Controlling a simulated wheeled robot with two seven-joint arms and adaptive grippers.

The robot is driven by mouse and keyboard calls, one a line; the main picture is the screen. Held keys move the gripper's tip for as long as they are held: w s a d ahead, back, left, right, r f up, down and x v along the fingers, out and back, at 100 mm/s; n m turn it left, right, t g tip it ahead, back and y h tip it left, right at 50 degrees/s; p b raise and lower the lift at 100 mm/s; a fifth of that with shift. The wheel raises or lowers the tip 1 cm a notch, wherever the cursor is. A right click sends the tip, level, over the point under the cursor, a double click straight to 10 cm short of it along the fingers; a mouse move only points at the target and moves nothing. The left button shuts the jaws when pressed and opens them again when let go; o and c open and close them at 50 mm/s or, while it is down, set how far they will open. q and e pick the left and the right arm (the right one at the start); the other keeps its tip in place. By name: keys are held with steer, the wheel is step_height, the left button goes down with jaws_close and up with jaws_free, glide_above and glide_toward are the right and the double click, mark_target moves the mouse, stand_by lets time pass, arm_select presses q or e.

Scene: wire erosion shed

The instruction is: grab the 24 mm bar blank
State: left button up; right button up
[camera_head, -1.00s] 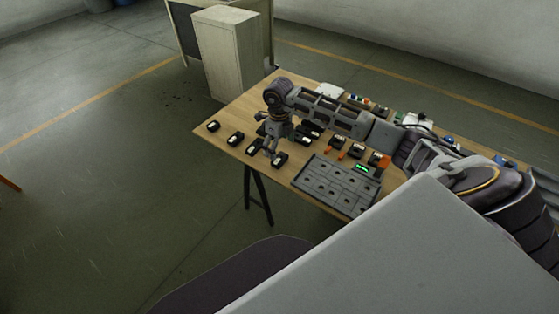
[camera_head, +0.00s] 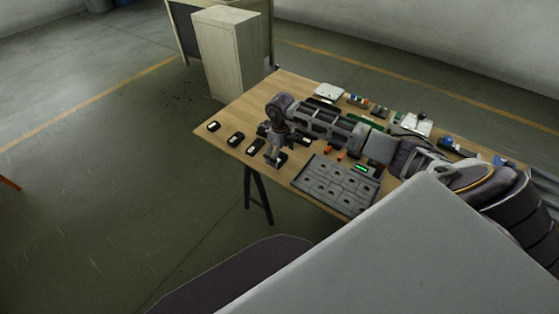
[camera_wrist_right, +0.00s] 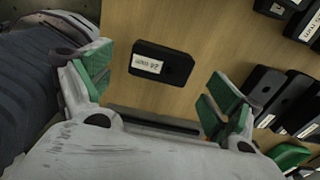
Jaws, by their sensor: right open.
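The 24 mm bar blank (camera_wrist_right: 177,66) is a black block with a white label reading "24 mm". In the right wrist view it lies on the wooden table, upper centre, apart from other blocks. My right gripper (camera_wrist_right: 158,84) is open, its green-padded fingers spread to either side of the block in that view, with nothing held. In the head view my right gripper (camera_head: 275,156) points down over the table's front part, near the row of black blocks, and partly hides one there. I cannot tell its exact height above the block. My left gripper is not in view.
Several labelled black blocks (camera_wrist_right: 266,86) lie to the right in the wrist view. In the head view a grey tray (camera_head: 335,184) with dark holes sits at the front edge. Black blocks (camera_head: 235,139) line the left side. A pale cabinet (camera_head: 228,50) stands behind the table.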

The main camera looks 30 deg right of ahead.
steer(key=shift+f, duration=0.9)
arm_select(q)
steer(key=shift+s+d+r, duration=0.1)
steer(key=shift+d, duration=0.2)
arm_select(e)
steer(key=shift+f, duration=0.3)
steer(key=c, duration=1)
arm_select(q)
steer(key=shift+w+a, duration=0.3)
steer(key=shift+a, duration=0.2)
arm_select(e)
steer(key=c, duration=0.5)
steer(key=shift+r, duration=0.15)
